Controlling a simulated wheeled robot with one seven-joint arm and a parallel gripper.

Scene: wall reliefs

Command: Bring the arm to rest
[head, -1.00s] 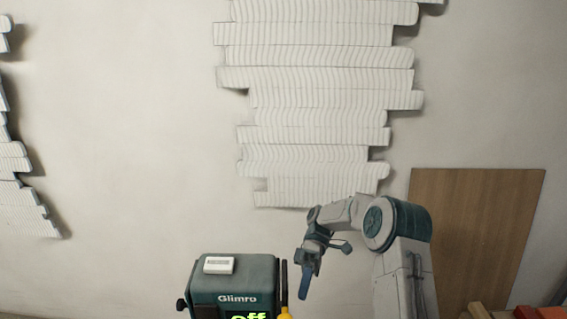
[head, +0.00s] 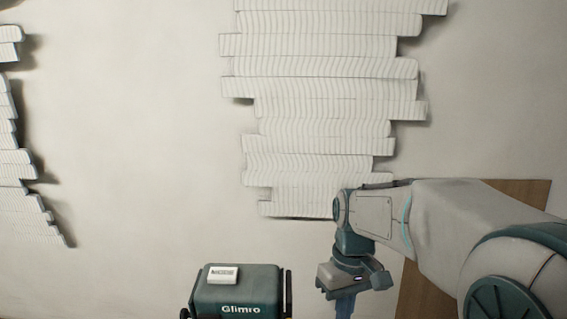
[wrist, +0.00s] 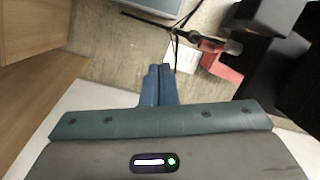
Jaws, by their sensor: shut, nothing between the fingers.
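My gripper (head: 343,303) hangs at the end of my arm in the lower right of the head view, pointing down, to the right of the Glimro machine. In the wrist view my gripper's blue fingers (wrist: 158,84) are together, with nothing between them. My arm reaches in from the right edge of the head view and bends down at the wrist. The lower ends of the fingers are cut off by the bottom edge of the head view.
A dark green Glimro machine (head: 237,290) with a small white box (head: 223,274) on top stands at the bottom. A white slatted relief (head: 320,110) hangs on the wall. A wooden board (head: 428,297) leans behind my arm. The wrist view shows a red object (wrist: 222,68) on the floor.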

